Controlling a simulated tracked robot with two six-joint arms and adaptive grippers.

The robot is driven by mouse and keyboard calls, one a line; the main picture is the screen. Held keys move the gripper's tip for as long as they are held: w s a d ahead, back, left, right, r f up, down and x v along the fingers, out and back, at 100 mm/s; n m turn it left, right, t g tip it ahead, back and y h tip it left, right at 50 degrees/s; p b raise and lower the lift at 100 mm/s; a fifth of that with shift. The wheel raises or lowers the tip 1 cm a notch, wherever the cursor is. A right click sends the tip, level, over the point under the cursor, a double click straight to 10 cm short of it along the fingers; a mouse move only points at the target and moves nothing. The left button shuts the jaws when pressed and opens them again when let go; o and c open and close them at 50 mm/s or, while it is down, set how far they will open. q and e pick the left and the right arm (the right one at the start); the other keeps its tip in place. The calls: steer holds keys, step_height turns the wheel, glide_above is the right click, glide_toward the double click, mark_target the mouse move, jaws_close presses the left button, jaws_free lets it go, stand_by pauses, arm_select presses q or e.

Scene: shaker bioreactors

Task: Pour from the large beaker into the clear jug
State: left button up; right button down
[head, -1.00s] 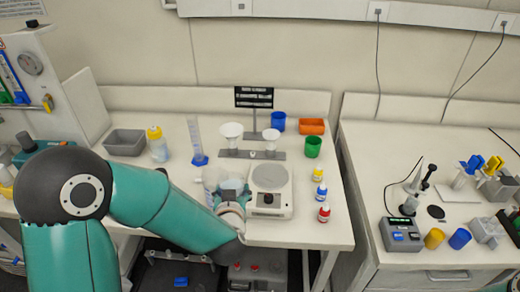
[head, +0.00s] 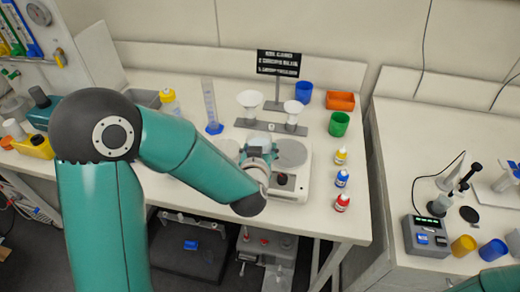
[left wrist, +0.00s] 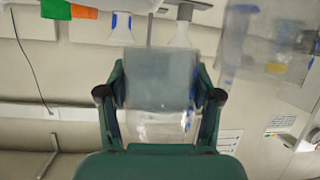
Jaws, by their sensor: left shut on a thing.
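My left gripper (head: 262,165) is shut on the large beaker (head: 259,141), a clear vessel, in front of the funnel stand and at the left of the balance-like device. In the left wrist view, which is upside down, the beaker (left wrist: 160,125) sits between the two fingers (left wrist: 160,97); a greyish band fills much of it. A second clear vessel, apparently the clear jug (left wrist: 262,45), shows at the upper right there, apart from the beaker. In the head view the jug (head: 229,148) is mostly hidden behind my left arm. My right gripper is out of view.
The white device (head: 291,153) stands beside the gripper. White funnels (head: 250,102) on a grey stand, a measuring cylinder (head: 209,103), a green cup (head: 339,124) and small bottles (head: 342,178) surround the spot. A gap separates the right bench (head: 390,130).

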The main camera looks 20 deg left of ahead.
mark_target(256, 137)
arm_select(q)
step_height(256, 137, down, 2)
steer(key=shift+d+b, duration=0.1)
steer(key=shift+b, duration=0.8)
steer(key=shift+r+n+h+p, duration=0.3)
steer(key=shift+r+n+h, duration=0.1)
steer(key=shift+r, duration=0.1)
steer(key=shift+s+a+r+n+p, duration=0.15)
steer(key=shift+a+r, duration=0.1)
steer(key=shift+r, duration=0.2)
steer(key=shift+s+a+r+n+p, duration=0.1)
steer(key=shift+a+r+n+p, duration=0.1)
steer(key=shift+r, duration=0.2)
steer(key=shift+a+r+n+h, duration=0.25)
steer(key=shift+a+r+h, duration=0.05)
steer(key=shift+r, duration=0.45)
steer(key=shift+a+r+t, duration=0.2)
steer(key=shift+t, duration=0.1)
steer(key=shift+r+n+h, duration=0.3)
steer(key=shift+n+h, duration=0.1)
steer(key=shift+h, duration=0.1)
steer(key=shift+b, duration=0.5)
